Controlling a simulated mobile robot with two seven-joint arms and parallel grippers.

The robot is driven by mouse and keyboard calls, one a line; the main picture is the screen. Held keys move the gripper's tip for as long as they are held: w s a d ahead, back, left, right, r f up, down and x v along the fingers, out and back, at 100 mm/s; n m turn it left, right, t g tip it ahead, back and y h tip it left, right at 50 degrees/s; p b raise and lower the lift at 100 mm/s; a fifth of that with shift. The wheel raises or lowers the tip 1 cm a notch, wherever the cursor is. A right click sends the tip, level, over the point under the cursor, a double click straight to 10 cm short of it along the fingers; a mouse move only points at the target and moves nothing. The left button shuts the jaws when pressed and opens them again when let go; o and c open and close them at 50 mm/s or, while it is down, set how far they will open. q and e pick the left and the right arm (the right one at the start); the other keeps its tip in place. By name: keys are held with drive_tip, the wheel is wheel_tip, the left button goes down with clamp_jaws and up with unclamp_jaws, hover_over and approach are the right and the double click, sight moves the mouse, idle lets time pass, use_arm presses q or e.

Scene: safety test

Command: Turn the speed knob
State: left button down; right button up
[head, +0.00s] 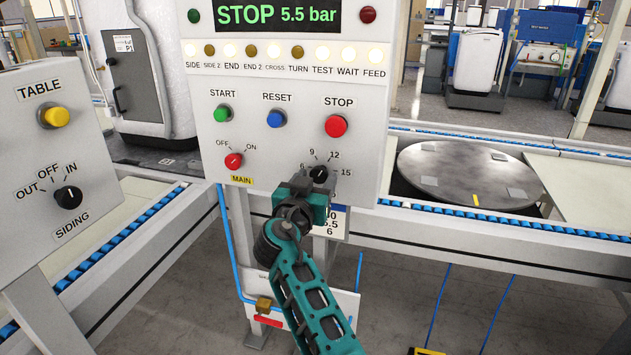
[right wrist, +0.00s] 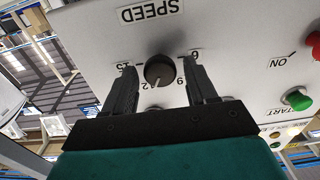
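The speed knob (head: 319,173) is a small black dial on the grey control panel (head: 290,145), low on its right side, with 6, 9, 12 and 15 printed around it. In the right wrist view the knob (right wrist: 159,70) appears upside down under the SPEED label, its white line pointing about toward 12. My right gripper (head: 304,187) is at the panel just by the knob and hides the SPEED label in the head view. In the right wrist view its open fingers (right wrist: 160,66) stand either side of the knob, with visible gaps. My left gripper is not in view.
Above the knob is the red STOP button (head: 336,126); the red MAIN switch (head: 233,161) is to its left. The green START (head: 222,114) and blue RESET (head: 276,119) buttons sit higher. A second panel (head: 45,130) stands left. A round turntable (head: 468,172) lies right.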

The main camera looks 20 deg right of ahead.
drive_tip(key=c, duration=0.9)
